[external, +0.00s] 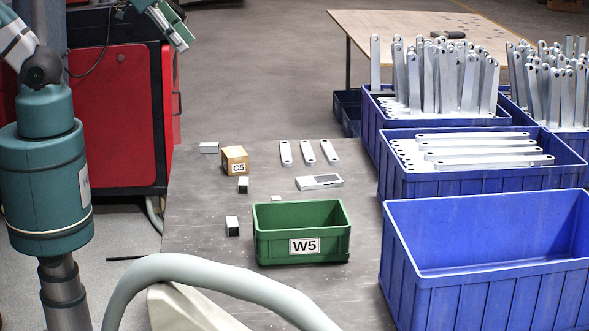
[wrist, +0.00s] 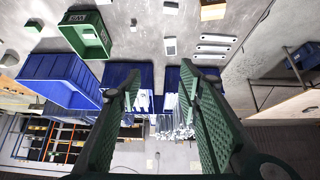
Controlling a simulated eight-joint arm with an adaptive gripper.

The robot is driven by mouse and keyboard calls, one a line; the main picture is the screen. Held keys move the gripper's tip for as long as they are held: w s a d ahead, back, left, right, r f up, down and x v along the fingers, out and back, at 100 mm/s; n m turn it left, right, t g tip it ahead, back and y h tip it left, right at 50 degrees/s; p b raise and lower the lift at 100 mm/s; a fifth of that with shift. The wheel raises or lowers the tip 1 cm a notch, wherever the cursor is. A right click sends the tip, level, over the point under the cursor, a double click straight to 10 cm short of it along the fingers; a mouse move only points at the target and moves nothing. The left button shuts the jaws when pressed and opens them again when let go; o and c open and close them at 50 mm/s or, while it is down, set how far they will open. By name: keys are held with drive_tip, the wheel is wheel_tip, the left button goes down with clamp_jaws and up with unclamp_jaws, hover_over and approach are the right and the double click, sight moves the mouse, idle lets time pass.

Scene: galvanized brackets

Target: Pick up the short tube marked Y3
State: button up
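Several short metal tubes lie on the grey table; their marks are too small to read, so I cannot tell which is Y3. In the external view one is at the back left (external: 209,147), one in front of the C5 box (external: 243,184), one left of the green bin (external: 232,226), and a small one partly hidden behind the bin (external: 276,198). A wider piece (external: 320,182) lies behind the bin. My gripper (wrist: 160,75) is open and empty in the wrist view, its green fingers spread apart, away from the tubes. It shows at the top left externally (external: 177,38).
A green bin marked W5 (external: 267,249) stands at the table's front. A tan box marked C5 (external: 235,160) and three flat brackets (external: 308,153) are farther back. Blue crates (external: 480,255) line the right, the rear ones holding brackets. A red cabinet (external: 118,120) stands left.

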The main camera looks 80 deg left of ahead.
idle(0.3)
drive_tip(key=w+d+f+m+g+h+b, duration=0.1)
drive_tip(key=w+d+f+m+g+b, duration=0.1)
drive_tip(key=f, duration=0.9)
drive_tip(key=w+d+f+m+g+h+b, duration=0.2)
drive_tip(key=w+d+f+m+b, duration=0.2)
drive_tip(key=d+f+m, duration=0.5)
drive_tip(key=w+d+f+m+g+h+b, duration=0.1)
drive_tip(key=w+d+f+m, duration=0.5)
drive_tip(key=f, duration=0.8)
drive_tip(key=shift+d+f+g+h+b, duration=0.35)
drive_tip(key=shift+d+g+b, duration=0.45)
drive_tip(key=shift+b, duration=0.4)
drive_tip(key=shift+a, duration=0.1)
drive_tip(key=shift+b+x, duration=0.35)
drive_tip(key=shift+x, duration=0.95)
drive_tip(key=shift+w, duration=0.1)
